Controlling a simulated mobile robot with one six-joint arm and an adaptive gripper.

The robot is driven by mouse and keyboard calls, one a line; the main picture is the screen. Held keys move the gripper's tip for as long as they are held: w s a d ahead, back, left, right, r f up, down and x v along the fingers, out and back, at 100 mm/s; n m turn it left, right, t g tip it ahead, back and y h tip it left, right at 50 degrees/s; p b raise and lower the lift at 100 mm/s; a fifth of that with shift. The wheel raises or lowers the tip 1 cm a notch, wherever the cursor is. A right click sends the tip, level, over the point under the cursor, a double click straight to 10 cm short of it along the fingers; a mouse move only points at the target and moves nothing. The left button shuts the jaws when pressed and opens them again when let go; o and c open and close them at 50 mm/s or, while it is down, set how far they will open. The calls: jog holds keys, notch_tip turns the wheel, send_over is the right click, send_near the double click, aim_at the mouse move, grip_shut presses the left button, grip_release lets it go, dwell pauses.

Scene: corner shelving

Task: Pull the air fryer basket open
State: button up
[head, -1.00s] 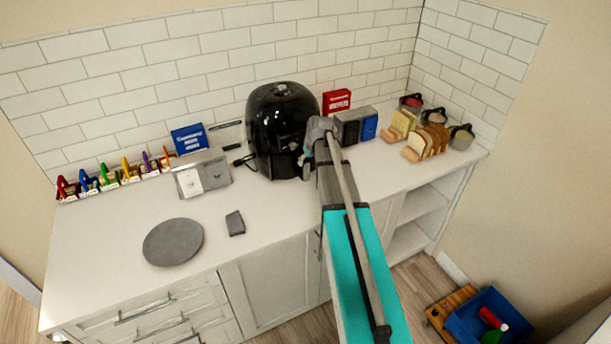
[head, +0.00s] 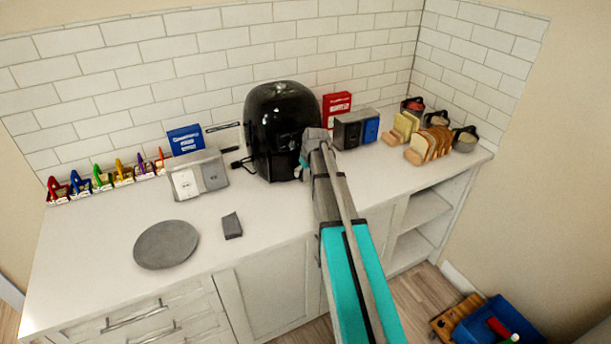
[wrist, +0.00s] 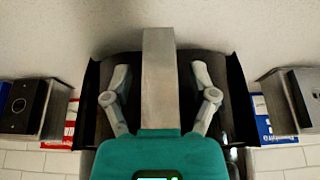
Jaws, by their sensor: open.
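The black air fryer (head: 280,125) stands upright on the white counter against the tiled wall. My gripper (head: 306,165) is at its front right side in the head view, and my arm hides part of that front. In the wrist view the air fryer's dark front (wrist: 180,68) fills the middle. A grey bar (wrist: 158,75), which looks like the basket handle, runs between the two fingers of my gripper (wrist: 160,85). The fingers are apart, with a gap showing on each side of the bar. I see no gap that shows the basket pulled out.
A silver toaster-like box (head: 200,175) stands left of the fryer and a dark grey one (head: 348,130) stands right. A round grey plate (head: 166,245) and small grey block (head: 232,225) lie nearer the front. Bread slices (head: 430,146) are at the right.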

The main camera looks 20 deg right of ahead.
jog(key=shift+f, duration=0.1)
dwell(0.3)
grip_shut()
